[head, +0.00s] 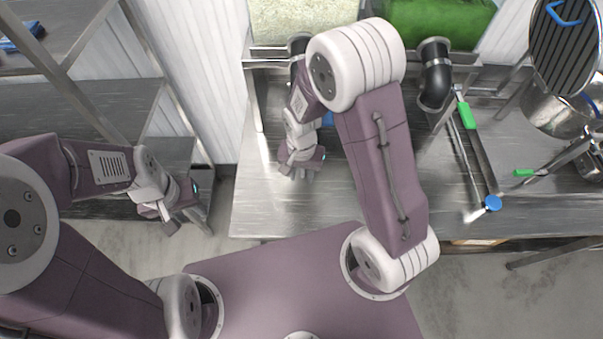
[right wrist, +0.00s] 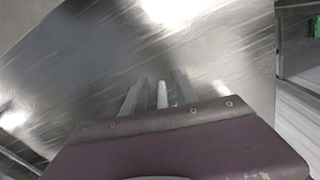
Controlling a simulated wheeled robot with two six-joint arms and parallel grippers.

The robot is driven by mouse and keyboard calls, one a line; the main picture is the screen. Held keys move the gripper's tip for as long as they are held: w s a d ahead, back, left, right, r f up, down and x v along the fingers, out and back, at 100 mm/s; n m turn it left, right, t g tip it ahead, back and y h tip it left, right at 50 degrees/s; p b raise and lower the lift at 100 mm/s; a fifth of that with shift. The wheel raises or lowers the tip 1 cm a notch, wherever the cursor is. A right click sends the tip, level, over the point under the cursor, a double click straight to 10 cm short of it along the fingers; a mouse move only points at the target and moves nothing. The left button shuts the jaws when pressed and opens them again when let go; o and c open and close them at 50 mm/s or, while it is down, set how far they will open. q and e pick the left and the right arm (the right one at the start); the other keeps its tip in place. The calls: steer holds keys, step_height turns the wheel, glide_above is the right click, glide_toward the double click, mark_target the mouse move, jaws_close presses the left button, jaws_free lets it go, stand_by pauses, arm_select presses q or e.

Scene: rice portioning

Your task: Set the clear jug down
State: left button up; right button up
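I do not make out a clear jug in either view; my right arm hides part of the steel table (head: 258,205) in the head view. My right gripper (head: 298,172) is low over the table's left part, fingers pointing toward the front edge. In the right wrist view its outer fingers (right wrist: 160,95) stand apart over bare steel. A pale narrow piece shows between them; I cannot tell what it is. No jug shows between the fingers. My left gripper (head: 168,222) hangs left of the table, beside the shelving, with no object seen in it; its opening is unclear.
A green-handled tool (head: 466,115) and a blue-ended tool (head: 491,203) lie on the table's right side. A steel pot (head: 545,110) and dark ribbed pan (head: 565,45) stand at far right. A green container (head: 430,22) is at the back. Steel shelving (head: 95,95) stands left.

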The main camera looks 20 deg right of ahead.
steer(key=shift+r, duration=0.15)
step_height(320, 180, up, 8)
steer(key=shift+f, duration=0.2)
stand_by(0.6)
